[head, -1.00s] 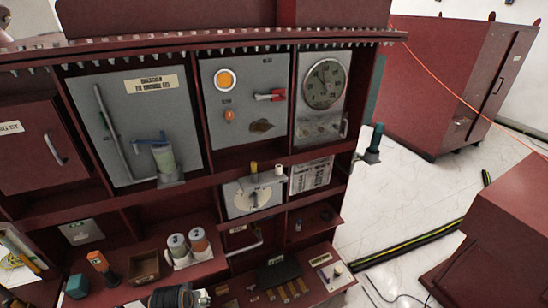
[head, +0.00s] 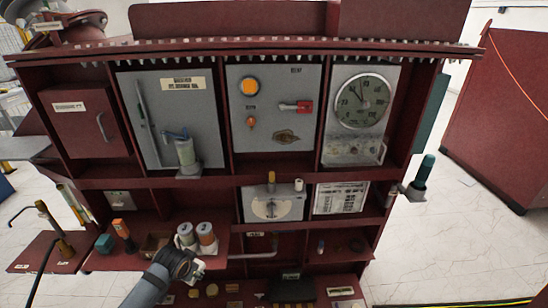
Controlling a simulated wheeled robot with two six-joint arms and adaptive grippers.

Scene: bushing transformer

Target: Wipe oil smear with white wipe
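The oil smear (head: 287,136) is a brown patch low on the grey middle panel, below the red-handled switch. I cannot make out the white wipe for certain; a small white roll-like item (head: 299,185) stands on top of the grey dial box. One of my arms, seemingly the left, rises from the bottom edge in front of the lower shelf. Its end, a dark ring with a pale tip (head: 196,270), is well below and left of the smear. Its fingers cannot be made out. My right gripper is not in view.
The dark red cabinet (head: 205,183) fills the middle. A round gauge (head: 362,102) is right of the smear. Two spools (head: 206,234) and an orange-topped bottle (head: 122,230) stand on the lower left shelf. A teal-topped post (head: 423,170) juts out at right.

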